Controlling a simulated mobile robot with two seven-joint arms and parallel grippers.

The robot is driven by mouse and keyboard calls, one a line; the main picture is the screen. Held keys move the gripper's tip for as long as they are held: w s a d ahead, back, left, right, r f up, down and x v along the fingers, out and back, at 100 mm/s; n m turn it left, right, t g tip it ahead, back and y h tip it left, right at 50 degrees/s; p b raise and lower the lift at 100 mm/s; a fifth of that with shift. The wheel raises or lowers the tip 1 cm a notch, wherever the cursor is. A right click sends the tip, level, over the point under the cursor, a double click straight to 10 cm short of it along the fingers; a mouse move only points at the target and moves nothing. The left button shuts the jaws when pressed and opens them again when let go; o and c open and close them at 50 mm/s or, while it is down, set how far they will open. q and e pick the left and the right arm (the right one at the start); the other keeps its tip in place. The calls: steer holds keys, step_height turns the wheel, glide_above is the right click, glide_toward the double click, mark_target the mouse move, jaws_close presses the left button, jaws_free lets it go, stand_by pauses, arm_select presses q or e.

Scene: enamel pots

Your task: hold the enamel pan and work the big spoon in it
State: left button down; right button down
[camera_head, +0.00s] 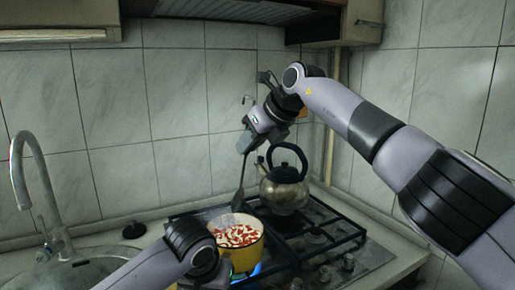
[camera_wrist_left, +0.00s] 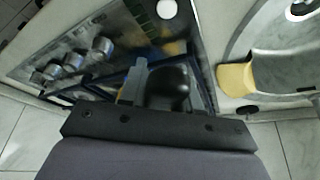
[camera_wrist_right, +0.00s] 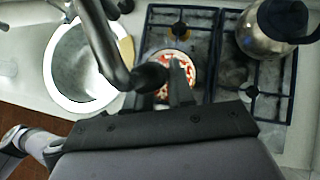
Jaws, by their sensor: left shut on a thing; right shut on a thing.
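The yellow enamel pan (camera_head: 246,257) stands on the hob over a blue flame, with red and white pieces in it; its inside also shows in the right wrist view (camera_wrist_right: 172,63). My left gripper (camera_wrist_left: 167,86) is shut on the pan's black handle (camera_wrist_left: 168,80); my arm hides this grip in the head view. My right gripper (camera_head: 248,138) is above and behind the pan, shut on the upper handle of the big dark spoon (camera_head: 241,178). The spoon hangs steeply, slightly tilted, its wide end at the pan's far side. I cannot tell whether it touches the food.
A metal kettle (camera_head: 285,193) with a black handle stands on the hob right behind the pan. The sink (camera_head: 88,274) and its tap (camera_head: 18,170) are at the left. A yellow item (camera_wrist_left: 235,79) lies at the sink's edge. A tiled wall closes the back.

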steer(key=shift+a+r, duration=0.1)
steer(key=shift+w, duration=0.1)
step_height(320, 180, down, 12)
stand_by(0.5)
